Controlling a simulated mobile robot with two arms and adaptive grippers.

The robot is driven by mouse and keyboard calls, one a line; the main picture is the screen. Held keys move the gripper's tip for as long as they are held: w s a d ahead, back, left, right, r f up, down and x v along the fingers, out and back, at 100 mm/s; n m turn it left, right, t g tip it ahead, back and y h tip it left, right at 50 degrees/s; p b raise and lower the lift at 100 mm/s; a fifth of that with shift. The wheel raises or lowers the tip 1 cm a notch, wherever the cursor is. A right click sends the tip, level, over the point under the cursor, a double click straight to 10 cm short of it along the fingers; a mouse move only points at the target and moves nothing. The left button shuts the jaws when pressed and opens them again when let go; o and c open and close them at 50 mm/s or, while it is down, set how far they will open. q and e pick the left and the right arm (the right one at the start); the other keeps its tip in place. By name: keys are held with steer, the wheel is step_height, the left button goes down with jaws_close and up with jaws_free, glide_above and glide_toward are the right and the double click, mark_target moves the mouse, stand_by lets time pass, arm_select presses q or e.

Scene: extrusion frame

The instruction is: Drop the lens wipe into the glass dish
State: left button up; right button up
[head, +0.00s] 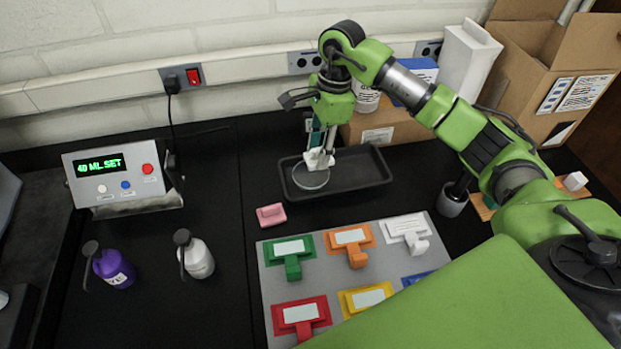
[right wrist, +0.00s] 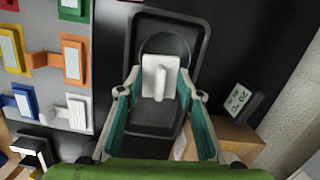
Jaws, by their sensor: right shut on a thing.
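The glass dish (head: 311,180) is a clear round dish at the left end of a black tray (head: 366,184). In the right wrist view the dish (right wrist: 165,42) shows as a thin round rim, partly hidden behind the white lens wipe (right wrist: 159,77). My right gripper (head: 319,153) points down over the dish and is shut on the lens wipe, which also shows in the head view (head: 320,160). The wipe appears to be above the dish; the exact gap is hard to tell. My left gripper is in neither view.
A pink block (head: 271,215) lies left of the tray's front. A grey board (head: 330,262) with several coloured plates lies in front. A display box (head: 123,175), a purple bottle (head: 115,269) and a white bottle (head: 197,259) stand left. Cardboard boxes (head: 540,75) stand back right.

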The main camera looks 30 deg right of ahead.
steer(key=o, duration=1.1)
steer(key=shift+r, duration=0.1)
steer(key=r, duration=0.4)
steer(key=d+r, duration=0.1)
steer(key=r, duration=0.6)
steer(key=shift+s+d+r, duration=0.15)
steer(key=shift+d+r, duration=0.25)
